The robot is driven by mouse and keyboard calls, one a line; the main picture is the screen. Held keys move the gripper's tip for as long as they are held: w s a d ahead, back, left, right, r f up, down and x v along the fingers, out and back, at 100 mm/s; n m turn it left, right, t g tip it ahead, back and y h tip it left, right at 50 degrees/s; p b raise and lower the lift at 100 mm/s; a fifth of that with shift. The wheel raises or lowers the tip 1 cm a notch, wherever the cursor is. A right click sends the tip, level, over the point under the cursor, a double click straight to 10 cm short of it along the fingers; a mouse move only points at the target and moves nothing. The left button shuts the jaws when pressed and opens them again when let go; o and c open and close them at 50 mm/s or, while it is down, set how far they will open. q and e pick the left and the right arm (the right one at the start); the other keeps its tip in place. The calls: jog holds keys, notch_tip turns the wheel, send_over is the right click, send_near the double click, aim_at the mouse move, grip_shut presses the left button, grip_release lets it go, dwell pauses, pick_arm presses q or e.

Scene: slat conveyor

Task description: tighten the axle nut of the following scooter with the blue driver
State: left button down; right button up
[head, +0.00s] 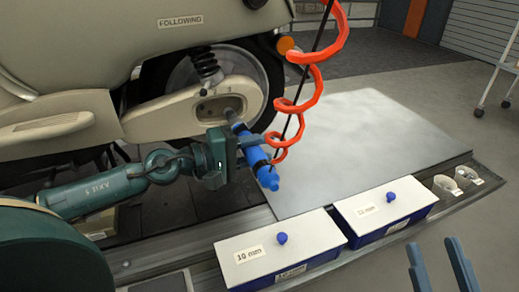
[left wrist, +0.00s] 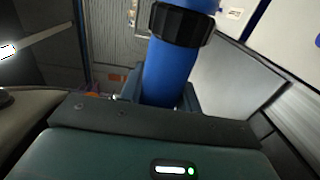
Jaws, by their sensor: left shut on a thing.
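The following scooter (head: 190,55), cream with a "FOLLOWING" label, stands at the upper left. Its axle nut (head: 230,113) sits in the recess of the cream swingarm cover, partly hidden by the driver tip. My left gripper (head: 250,149) is shut on the blue driver (head: 262,167), whose tip points up-left at the nut; I cannot tell whether it touches. The driver, with its black collar, also shows in the left wrist view (left wrist: 168,70). My right gripper (head: 440,265) is at the lower right, its two fingers apart and nothing between them.
A red coiled hose (head: 310,75) hangs beside the rear wheel and down near the driver. Two blue boxes with white lids, one marked "10 mm" (head: 262,252) and another (head: 385,208), stand along the front ledge. A pale plate (head: 365,140) lies clear behind them. Small cups (head: 447,184) sit at right.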

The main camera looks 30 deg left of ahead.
pick_arm(q)
jog(key=shift+w+a+b, duration=0.25)
jog(key=shift+a+b, duration=0.05)
jog(key=shift+b, duration=0.15)
jog(key=shift+w+a+f+b, duration=0.15)
jog(key=shift+a+b, duration=0.15)
jog(key=shift+b, duration=0.2)
jog(key=shift+f, duration=0.1)
dwell(0.6)
